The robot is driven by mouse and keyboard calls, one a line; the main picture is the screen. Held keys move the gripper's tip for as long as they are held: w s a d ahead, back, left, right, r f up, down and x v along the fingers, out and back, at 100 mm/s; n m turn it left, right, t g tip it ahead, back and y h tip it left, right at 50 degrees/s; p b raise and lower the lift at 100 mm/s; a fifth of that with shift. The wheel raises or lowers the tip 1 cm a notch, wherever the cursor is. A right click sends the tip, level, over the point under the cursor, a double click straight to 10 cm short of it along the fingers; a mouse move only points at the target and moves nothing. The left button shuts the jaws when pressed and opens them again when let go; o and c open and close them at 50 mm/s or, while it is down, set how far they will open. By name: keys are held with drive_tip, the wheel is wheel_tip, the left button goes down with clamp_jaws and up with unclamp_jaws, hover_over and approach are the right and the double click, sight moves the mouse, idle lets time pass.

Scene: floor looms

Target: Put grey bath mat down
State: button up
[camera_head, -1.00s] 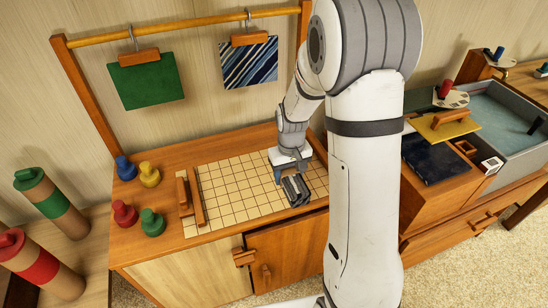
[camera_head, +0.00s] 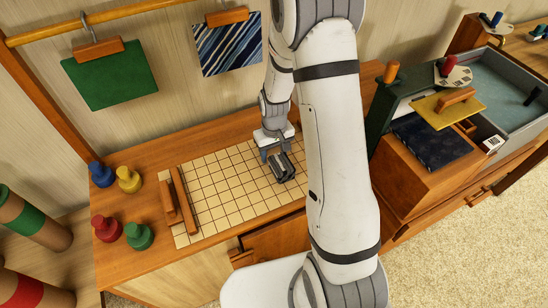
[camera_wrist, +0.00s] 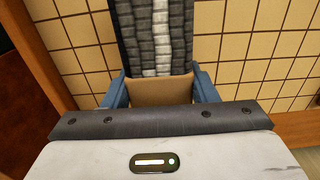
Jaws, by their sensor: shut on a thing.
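The grey bath mat (camera_head: 287,172) is a small dark grey piece with a pale stripe, and it shows close up in the wrist view (camera_wrist: 130,35). My gripper (camera_head: 273,152) is above the right part of the gridded board. In the wrist view, the blue fingers of my gripper (camera_wrist: 160,88) are shut on a tan part at the mat's near end. The mat extends forward from the fingers over the grid. I cannot tell whether its underside touches the board.
The gridded board (camera_head: 215,185) has free squares left of the mat. Wooden bars (camera_head: 180,200) lie at its left edge. Coloured pegs, one of them green (camera_head: 139,236), stand further left. Green (camera_head: 110,75) and striped (camera_head: 228,45) cloths hang behind. A cabinet with a dark blue cloth (camera_head: 430,140) stands right.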

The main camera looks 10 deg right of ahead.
drive_tip(key=shift+a+f, duration=0.1)
drive_tip(key=shift+f, duration=1.45)
drive_tip(key=shift+f, duration=0.15)
drive_tip(key=o, duration=1.2)
drive_tip(key=shift+s, duration=0.1)
